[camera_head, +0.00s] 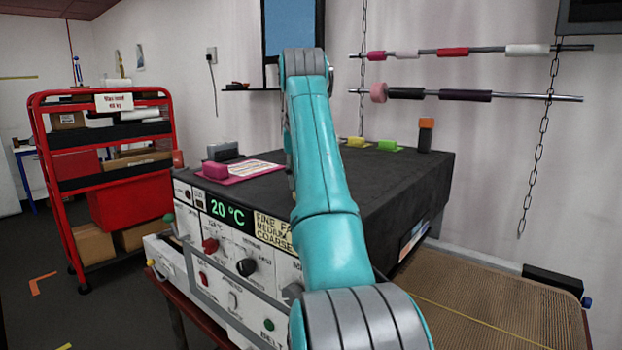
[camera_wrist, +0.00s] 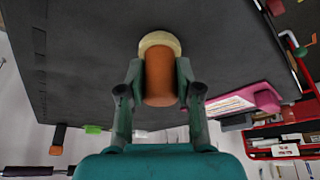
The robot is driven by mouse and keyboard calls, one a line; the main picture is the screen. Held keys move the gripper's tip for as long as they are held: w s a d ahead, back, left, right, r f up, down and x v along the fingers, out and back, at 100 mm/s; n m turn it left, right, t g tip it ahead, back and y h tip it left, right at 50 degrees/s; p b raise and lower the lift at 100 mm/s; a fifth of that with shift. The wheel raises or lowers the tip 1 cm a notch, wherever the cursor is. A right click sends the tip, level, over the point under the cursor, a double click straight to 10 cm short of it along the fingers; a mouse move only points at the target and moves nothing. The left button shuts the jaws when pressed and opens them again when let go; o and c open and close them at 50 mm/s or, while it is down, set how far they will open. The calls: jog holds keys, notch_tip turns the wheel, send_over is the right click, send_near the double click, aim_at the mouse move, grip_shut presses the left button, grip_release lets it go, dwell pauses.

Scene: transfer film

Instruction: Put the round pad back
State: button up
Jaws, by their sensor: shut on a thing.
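My gripper (camera_wrist: 160,92) shows in the wrist view with its two fingers closed on the sides of the round pad. The round pad has an orange-brown cylindrical body (camera_wrist: 160,75) and a cream rounded end (camera_wrist: 159,41) that points away from my wrist. It is over the black top of the machine (camera_wrist: 90,60); I cannot tell whether it touches that top. In the head view my own teal arm hides the gripper and the round pad.
A pink block (camera_head: 216,170) sits on a pink-edged sheet (camera_head: 262,166) at the left of the black top. Yellow (camera_head: 355,142) and green (camera_head: 388,145) blocks and an upright orange-and-black piece (camera_head: 425,135) stand along the back. A red cart (camera_head: 110,195) stands left. Bare black top lies right of my arm.

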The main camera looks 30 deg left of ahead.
jog(key=shift+f, duration=0.1)
jog(key=o, duration=1)
